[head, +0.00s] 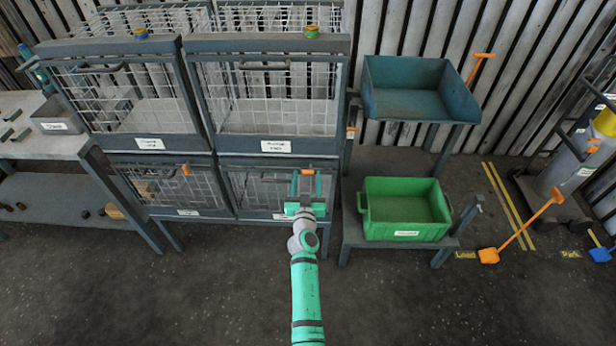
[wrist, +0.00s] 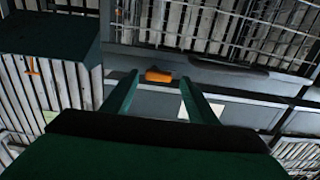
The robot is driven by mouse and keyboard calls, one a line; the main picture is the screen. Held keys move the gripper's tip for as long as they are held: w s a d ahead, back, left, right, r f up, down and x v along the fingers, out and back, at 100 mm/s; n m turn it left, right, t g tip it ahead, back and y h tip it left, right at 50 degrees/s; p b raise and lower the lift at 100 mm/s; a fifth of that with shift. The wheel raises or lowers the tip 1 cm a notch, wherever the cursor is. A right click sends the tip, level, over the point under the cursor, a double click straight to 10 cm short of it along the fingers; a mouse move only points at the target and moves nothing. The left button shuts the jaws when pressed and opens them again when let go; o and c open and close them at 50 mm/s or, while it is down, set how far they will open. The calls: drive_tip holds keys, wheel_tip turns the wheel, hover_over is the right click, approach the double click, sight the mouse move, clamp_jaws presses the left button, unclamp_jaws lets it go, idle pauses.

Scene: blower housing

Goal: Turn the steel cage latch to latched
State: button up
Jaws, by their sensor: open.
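A small orange latch (head: 308,172) sits at the top of the lower right cage (head: 262,188). It shows in the wrist view (wrist: 158,76) lying crosswise on a grey frame bar, between and just beyond my fingertips. My gripper (head: 306,186) is open in front of that cage, its two green fingers either side of the latch. In the wrist view, my gripper (wrist: 165,85) has a clear gap between its fingers and nothing gripped. Contact with the latch cannot be told. The cage labels are too small to read, so which cage is the steel one is unclear.
Another orange latch (head: 185,170) is on the lower left cage. Two larger mesh cages stand above. A green bin (head: 405,210) on a low stand is right of my arm, with a blue-grey tray (head: 418,90) above.

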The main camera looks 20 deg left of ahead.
drive_tip(key=shift+w, duration=0.6)
drive_tip(key=shift+w, duration=0.1)
drive_tip(key=c, duration=1.1)
drive_tip(key=shift+o, duration=0.2)
